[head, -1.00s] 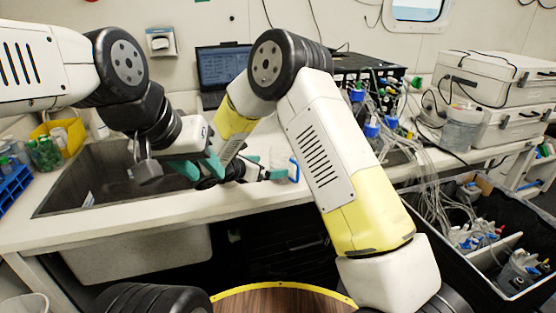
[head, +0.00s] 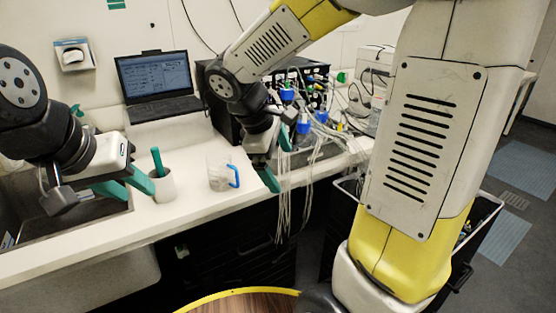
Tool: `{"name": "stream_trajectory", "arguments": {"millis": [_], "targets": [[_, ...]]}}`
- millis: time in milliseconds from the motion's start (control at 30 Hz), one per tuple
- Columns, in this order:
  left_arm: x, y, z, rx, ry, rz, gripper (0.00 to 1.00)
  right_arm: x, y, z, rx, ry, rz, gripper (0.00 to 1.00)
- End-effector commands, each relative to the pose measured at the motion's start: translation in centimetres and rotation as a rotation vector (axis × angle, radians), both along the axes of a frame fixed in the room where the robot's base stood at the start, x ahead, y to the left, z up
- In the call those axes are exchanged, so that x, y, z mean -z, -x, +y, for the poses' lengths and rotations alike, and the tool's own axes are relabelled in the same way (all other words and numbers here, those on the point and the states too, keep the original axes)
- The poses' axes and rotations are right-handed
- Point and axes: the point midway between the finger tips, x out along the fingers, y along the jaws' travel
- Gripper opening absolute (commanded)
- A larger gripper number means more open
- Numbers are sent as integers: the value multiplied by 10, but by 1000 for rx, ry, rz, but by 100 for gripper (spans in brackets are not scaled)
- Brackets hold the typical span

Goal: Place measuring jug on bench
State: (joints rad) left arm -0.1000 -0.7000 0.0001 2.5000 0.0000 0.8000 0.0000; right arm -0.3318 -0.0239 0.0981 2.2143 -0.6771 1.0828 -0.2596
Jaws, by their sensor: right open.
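The measuring jug (head: 217,175), clear with a blue handle on its right side, stands upright on the white bench (head: 200,212), near its front edge. My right gripper (head: 281,150) is open and empty, to the right of the jug and apart from it, with its teal fingers spread over the bench's front part. My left gripper (head: 138,192) is at the left over the sink edge, its two teal fingers apart with nothing seen between them. It is left of the jug and not touching it.
A laptop (head: 157,80) is at the back. Bottles with blue caps (head: 304,124) and loose tubes crowd the right. A dark sink (head: 75,222) lies left.

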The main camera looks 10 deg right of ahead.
Motion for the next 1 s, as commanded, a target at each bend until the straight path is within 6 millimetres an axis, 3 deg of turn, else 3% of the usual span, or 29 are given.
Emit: {"name": "stream_trajectory", "arguments": {"millis": [100,200,400,600,1000], "targets": [[0,0,0,0,0,0,36,-16,40,-12,238,-236,-101,100],[0,0,0,0,0,0,36,-26,68,-11,427,-436,-186,100],[0,0,0,0,0,0,36,-46,99,-4,708,-759,-328,100],[0,0,0,0,0,0,36,-55,108,0,815,-892,-381,100],[0,0,0,0,0,0,36,-56,108,1,818,-898,-382,100]]}}
